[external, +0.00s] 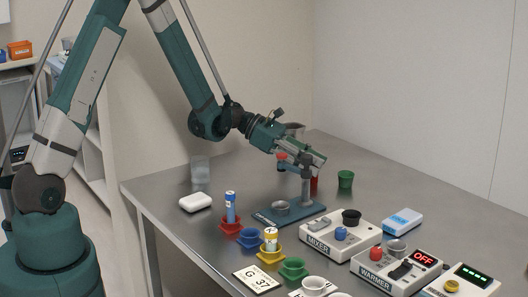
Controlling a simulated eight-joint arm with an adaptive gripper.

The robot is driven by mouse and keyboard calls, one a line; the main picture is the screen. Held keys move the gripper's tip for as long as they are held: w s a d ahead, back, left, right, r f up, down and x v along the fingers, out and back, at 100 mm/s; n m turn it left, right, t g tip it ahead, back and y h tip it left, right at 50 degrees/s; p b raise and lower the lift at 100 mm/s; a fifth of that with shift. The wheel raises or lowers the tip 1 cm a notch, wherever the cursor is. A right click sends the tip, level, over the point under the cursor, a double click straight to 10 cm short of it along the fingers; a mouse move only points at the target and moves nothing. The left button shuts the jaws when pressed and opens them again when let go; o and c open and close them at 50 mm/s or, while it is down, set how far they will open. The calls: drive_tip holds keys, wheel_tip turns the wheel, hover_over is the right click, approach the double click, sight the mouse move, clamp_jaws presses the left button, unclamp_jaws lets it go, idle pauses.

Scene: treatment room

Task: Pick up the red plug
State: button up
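My gripper (318,160) is over the far middle of the table, beside the top of a blue stand (282,217) with a grey post. Its fingers are small here and partly blend with the stand's top, so I cannot tell whether they are open or shut. A small red piece (282,156) shows at the upper left of the stand, close to my gripper. Another red object (314,184) stands behind the post, partly hidden by it. I cannot tell which of these is the red plug, or whether my gripper touches either.
A green cup (345,179) stands right of the stand. A mixer (340,234), a warmer (397,270) and a blue-white box (402,221) are to the right. Coloured holders with tubes, including a red one (231,227), stand in front. A white case (195,202) lies left.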

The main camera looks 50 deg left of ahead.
drive_tip(key=shift+c, duration=0.8)
drive_tip(key=c, duration=0.6)
drive_tip(key=shift+o, duration=0.2)
drive_tip(key=shift+r, duration=0.15)
drive_tip(key=shift+r+p, duration=1.25)
drive_tip(key=shift+r, duration=3.6)
